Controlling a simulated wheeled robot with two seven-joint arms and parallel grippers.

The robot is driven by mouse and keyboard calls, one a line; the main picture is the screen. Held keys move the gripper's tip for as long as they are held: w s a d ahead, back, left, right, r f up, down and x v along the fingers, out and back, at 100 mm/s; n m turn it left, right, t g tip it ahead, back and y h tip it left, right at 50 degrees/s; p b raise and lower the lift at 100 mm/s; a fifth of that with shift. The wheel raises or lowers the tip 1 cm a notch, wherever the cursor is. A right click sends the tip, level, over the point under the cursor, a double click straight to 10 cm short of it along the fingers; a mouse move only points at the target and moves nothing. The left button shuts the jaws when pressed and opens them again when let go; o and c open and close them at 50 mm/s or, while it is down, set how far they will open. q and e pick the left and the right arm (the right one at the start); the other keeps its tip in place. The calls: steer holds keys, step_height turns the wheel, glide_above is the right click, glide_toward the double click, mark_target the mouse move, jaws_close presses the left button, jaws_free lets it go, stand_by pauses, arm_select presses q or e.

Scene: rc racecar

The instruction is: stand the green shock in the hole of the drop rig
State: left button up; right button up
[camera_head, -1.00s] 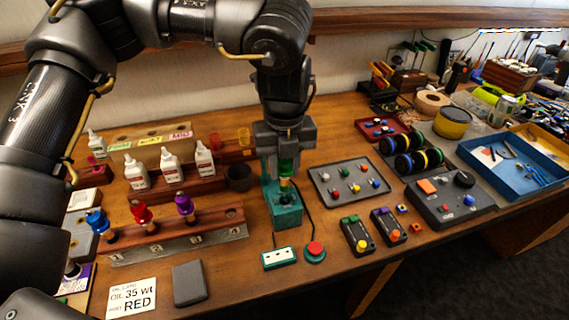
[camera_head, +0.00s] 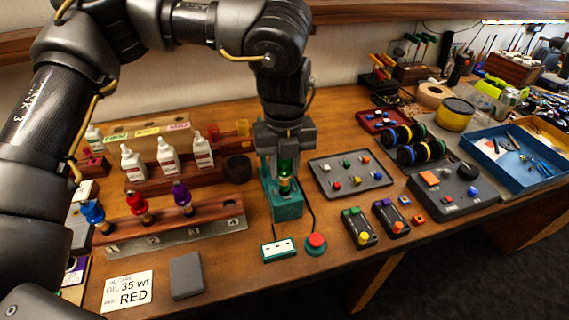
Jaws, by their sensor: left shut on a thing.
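My left gripper (camera_head: 285,150) points down over the teal drop rig (camera_head: 288,208) and is shut on the green shock (camera_head: 286,168). The shock is upright, its green upper body between the fingers. Its lower end is at the top of the rig's block; I cannot tell how deep it sits in the hole, which is hidden. The rig's teal post stands behind and left of the gripper. My right gripper is not in view.
Left of the rig, a numbered stand (camera_head: 170,238) holds blue, red and purple shocks. White bottles (camera_head: 168,157) stand behind it. A grey tray (camera_head: 350,174) of small coloured parts lies to the right. A white-topped box (camera_head: 279,249) and red button (camera_head: 316,241) are in front.

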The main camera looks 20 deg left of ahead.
arm_select(q)
steer(key=shift+f+b, duration=0.4)
steer(key=shift+f, duration=0.35)
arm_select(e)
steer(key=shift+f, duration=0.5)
arm_select(q)
steer(key=shift+f, duration=0.15)
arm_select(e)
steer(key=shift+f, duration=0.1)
arm_select(q)
steer(key=o, duration=1)
steer(key=shift+o, duration=0.2)
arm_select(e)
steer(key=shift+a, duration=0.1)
arm_select(q)
step_height(320, 180, up, 10)
steer(key=shift+r+b, duration=0.2)
steer(key=shift+b, duration=0.1)
steer(key=shift+r, duration=0.25)
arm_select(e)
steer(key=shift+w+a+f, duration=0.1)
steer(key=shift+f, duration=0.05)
